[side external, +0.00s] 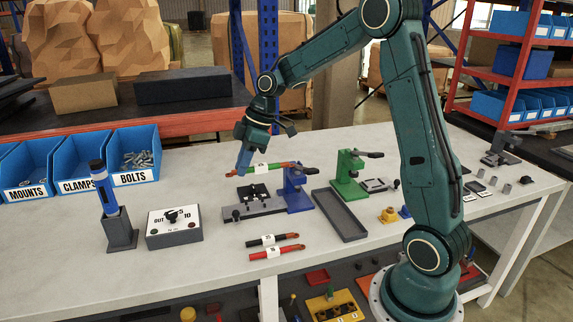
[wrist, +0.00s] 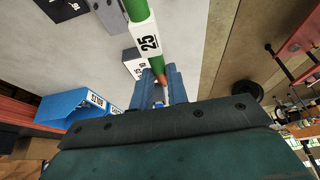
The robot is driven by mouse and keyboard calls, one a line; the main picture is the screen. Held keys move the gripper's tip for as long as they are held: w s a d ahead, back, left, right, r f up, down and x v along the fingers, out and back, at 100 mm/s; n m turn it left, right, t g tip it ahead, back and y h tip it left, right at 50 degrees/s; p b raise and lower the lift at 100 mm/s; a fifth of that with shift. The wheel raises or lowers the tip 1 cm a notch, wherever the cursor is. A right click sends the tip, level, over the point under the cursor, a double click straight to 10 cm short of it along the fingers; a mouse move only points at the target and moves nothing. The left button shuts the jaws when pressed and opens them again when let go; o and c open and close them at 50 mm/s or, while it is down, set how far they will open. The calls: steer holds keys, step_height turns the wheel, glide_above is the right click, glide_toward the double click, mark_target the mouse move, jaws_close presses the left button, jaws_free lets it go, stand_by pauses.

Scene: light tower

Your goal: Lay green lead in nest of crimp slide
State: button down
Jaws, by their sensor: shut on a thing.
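My gripper (side external: 241,170) has its blue fingers shut on one end of the green lead (side external: 250,171), which lies roughly level in the air. The lead is above a grey slide (side external: 258,208) with a black nest plate (side external: 254,192), in front of a blue press (side external: 296,190). The lead appears apart from the nest. A green press (side external: 349,176) with another grey slide (side external: 379,185) stands to the right.
A long dark tray (side external: 339,215) lies right of the blue press. A black lead (side external: 268,240) and a red lead (side external: 284,251) lie in front. A dial box (side external: 174,226), an upright blue tool (side external: 103,190) in a holder and blue bins (side external: 134,160) stand left.

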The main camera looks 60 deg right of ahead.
glide_above(242, 209)
step_height(242, 209, down, 12)
steer(key=shift+w+r, duration=0.1)
steer(key=shift+r, duration=0.05)
steer(key=shift+f, duration=0.2)
stand_by(0.3)
steer(key=shift+f, duration=2.6)
steer(key=shift+f, duration=0.1)
steer(key=c, duration=1.3)
jaws_free()
